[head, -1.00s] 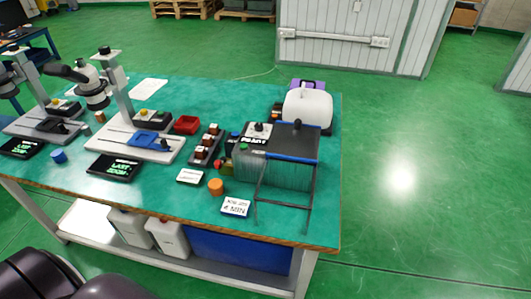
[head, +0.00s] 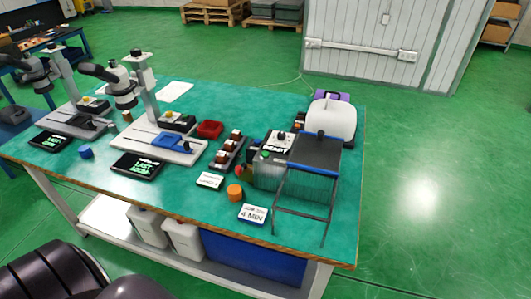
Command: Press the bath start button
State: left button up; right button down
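The bath (head: 270,172) stands at the right end of the green table, a clear-walled tank with a dark grey lid (head: 316,152) beside it on a thin black frame. A small control box (head: 281,138) on the bath has a dark knob and a black display with white letters, which seem to read "READY". A small green button (head: 265,154) shows at its left front corner. A red round part (head: 240,171) sits just left of the bath. Neither gripper is in view; only dark parts of my own body show at the lower left.
An orange cylinder (head: 235,192), a "4 MIN" card (head: 253,214) and a white label card (head: 210,180) lie before the bath. A rack (head: 229,152) stands to its left, a white container (head: 333,118) behind it. Two microscopes occupy the left. Floor on the right is clear.

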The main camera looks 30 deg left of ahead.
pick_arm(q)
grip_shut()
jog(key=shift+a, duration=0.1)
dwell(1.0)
